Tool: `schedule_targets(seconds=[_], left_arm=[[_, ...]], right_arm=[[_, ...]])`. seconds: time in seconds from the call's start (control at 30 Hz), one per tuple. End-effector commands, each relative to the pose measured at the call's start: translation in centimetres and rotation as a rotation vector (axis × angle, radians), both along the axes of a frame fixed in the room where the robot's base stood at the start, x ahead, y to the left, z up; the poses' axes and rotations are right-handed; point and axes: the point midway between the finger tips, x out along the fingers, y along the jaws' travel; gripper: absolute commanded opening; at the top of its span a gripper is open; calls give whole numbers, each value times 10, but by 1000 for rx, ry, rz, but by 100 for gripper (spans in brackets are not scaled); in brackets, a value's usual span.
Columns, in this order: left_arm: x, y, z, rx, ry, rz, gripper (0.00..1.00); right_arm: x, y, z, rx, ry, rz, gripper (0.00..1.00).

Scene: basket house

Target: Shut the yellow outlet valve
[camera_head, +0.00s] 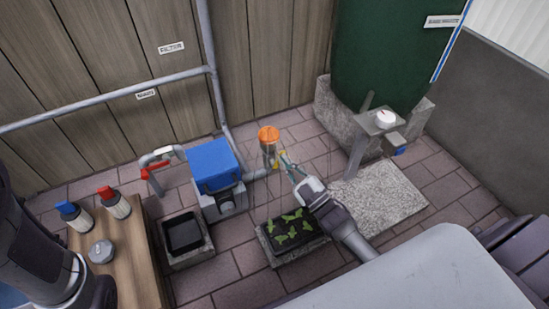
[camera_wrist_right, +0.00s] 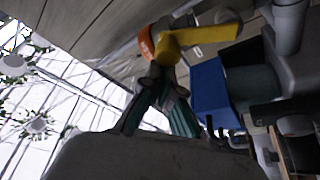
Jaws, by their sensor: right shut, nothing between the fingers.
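The yellow outlet valve handle (camera_head: 281,159) shows as a small yellow piece beside the clear filter with the orange cap (camera_head: 268,134). In the right wrist view the yellow handle (camera_wrist_right: 205,34) is large, beside an orange part (camera_wrist_right: 147,42). My right gripper (camera_head: 287,163) reaches in from the lower right, its fingertips at the handle. In the wrist view the closed fingers (camera_wrist_right: 165,88) point at the handle's near end, with nothing between them. Whether they touch it I cannot tell. My left arm shows at the left edge; its gripper is out of view.
A blue-topped pump box (camera_head: 212,165) stands left of the filter, near a red-handled valve (camera_head: 156,170). A seedling tray (camera_head: 292,229) lies below my right gripper. A green tank (camera_head: 392,55) stands behind right. A wooden bench (camera_head: 130,245) holds two bottles.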

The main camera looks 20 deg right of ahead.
Motion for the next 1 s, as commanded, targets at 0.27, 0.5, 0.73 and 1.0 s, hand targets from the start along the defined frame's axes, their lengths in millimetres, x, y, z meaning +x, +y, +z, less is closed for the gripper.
schedule_targets(seconds=[0.27, 0.5, 0.73, 1.0], left_arm=[[1, 0, -1, 1, 2, -1, 87], [1, 0, -4, 1, 1, -1, 87], [0, 0, -8, 0, 0, -2, 87], [0, 0, -12, -2, 0, -3, 87]], right_arm=[[-3, -18, -8, 266, 13, -3, 0], [-2, -31, -16, 356, 15, -2, 0], [-2, -40, -25, 353, 15, -2, 0], [-2, -46, -33, 353, 15, -1, 0]])
